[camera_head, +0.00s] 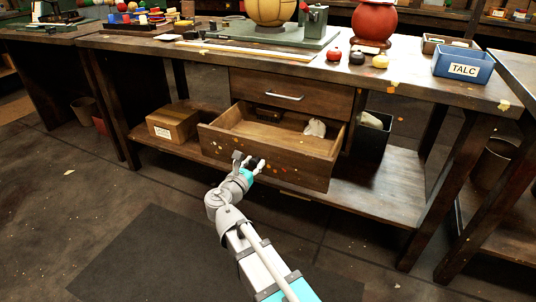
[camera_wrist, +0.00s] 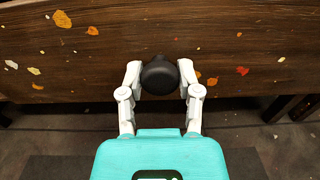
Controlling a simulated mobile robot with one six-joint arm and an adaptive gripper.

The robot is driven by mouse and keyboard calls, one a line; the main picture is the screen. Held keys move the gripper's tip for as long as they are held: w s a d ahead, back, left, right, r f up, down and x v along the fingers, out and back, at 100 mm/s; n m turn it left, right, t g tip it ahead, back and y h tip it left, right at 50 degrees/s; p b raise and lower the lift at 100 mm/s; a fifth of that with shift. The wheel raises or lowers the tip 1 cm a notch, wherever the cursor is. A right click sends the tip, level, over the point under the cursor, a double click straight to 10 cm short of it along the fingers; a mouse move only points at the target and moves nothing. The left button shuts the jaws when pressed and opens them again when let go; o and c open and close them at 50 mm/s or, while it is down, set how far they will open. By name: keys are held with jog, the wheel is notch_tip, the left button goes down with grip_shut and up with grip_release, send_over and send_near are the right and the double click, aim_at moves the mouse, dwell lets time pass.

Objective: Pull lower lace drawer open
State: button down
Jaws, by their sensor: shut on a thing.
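The lower drawer (camera_head: 275,157) of the wooden workbench stands pulled out, with its inside showing. In it lie a pale crumpled cloth-like thing (camera_head: 315,128) and a dark item (camera_head: 269,115) at the back. Its front (camera_wrist: 60,60) fills the upper wrist view and carries orange, yellow and white specks. My gripper (camera_head: 249,162) is at the drawer front. In the wrist view my gripper (camera_wrist: 160,80) has its fingers closed on both sides of a round black knob (camera_wrist: 160,75). The knob is hidden behind my fingers in the head view.
The upper drawer (camera_head: 285,96) with a metal handle is shut. A cardboard box (camera_head: 173,124) and a dark bin (camera_head: 372,136) stand on the lower shelf (camera_head: 395,190) beside the drawer. A blue TALC box (camera_head: 463,65) is on the benchtop. The floor in front holds a dark mat (camera_head: 150,250).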

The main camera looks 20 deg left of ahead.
jog(key=shift+s+a, duration=0.15)
jog(key=shift+s, duration=1.9)
jog(key=shift+c, duration=1.4)
grip_release()
jog(key=s, duration=1.2)
jog(key=shift+a, duration=0.35)
